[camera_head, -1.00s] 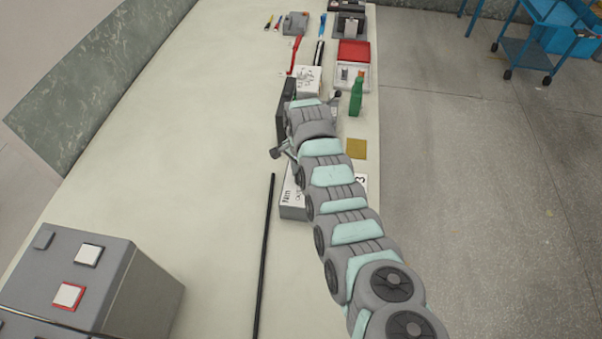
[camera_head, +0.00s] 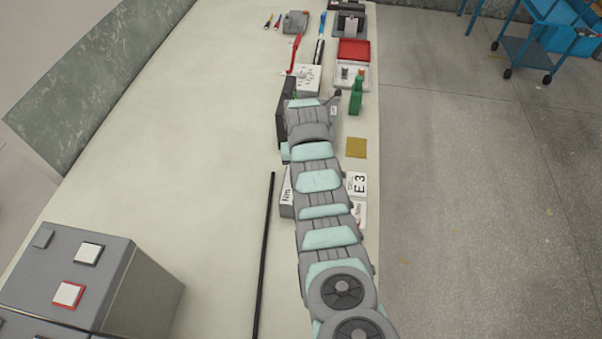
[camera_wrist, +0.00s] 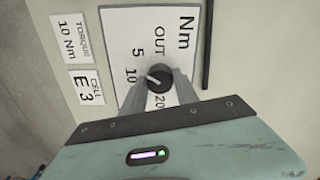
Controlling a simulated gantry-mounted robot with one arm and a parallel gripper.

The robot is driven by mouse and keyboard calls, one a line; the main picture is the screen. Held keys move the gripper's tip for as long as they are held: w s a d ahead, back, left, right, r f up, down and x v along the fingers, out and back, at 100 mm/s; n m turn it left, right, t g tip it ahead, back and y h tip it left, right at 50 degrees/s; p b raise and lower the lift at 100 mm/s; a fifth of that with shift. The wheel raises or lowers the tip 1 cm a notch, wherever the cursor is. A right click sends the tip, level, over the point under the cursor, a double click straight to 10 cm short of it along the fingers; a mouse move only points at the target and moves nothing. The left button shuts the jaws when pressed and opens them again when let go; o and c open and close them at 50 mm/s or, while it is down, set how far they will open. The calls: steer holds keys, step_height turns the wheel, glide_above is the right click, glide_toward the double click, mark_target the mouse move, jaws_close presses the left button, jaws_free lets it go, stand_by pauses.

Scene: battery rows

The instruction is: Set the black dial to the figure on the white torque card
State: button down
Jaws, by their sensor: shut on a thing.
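The black dial (camera_wrist: 160,78) sits on a white panel (camera_wrist: 120,25) marked Nm, OUT, 5, 10 and 20. Its white pointer line points left, toward the 10. My gripper (camera_wrist: 159,86) is shut on the dial, one finger on each side. The white torque card (camera_wrist: 69,38) beside the panel reads "TORQUE 10 Nm". The torque card also shows, partly hidden by my arm, in the head view (camera_head: 360,213). The dial box (camera_head: 286,198) shows only at its left end there, and my arm hides the dial.
A white card (camera_wrist: 85,85) reads "CELL E 3". A long black rod (camera_head: 265,255) lies left of my arm. A green bottle (camera_head: 356,97), a red-lidded box (camera_head: 353,50) and a gold square (camera_head: 356,147) stand or lie beyond.

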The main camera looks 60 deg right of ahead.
steer(key=n+b, duration=0.1)
steer(key=n, duration=0.5)
steer(key=shift+b, duration=0.3)
stand_by(0.4)
steer(key=c, duration=0.9)
jaws_free()
step_height(320, 180, up, 11)
steer(key=shift+f, duration=0.1)
